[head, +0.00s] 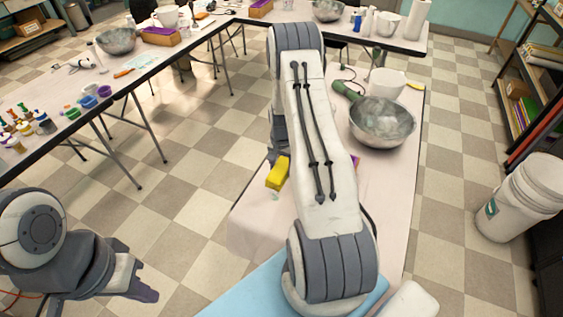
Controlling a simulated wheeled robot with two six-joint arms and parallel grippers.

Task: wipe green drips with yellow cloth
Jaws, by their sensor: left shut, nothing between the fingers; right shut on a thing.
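The yellow cloth (278,174) is a small folded bundle near the left edge of the pale table (252,218). My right gripper (280,160) is shut on it; my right arm hides most of the gripper. A small pale green spot (275,196) shows on the table just below the cloth, probably a drip. Other drips cannot be made out, and my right arm covers much of the tabletop. My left gripper (146,291) is shut and empty at the lower left, over the floor and away from the table.
A metal bowl (382,122) with something whitish in it stands on the table right of my arm, with a green-handled tool (345,91) beside it. A white bowl (386,82) is behind. A blue mat (235,295) lies in front. A white bucket (520,198) stands on the floor at right.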

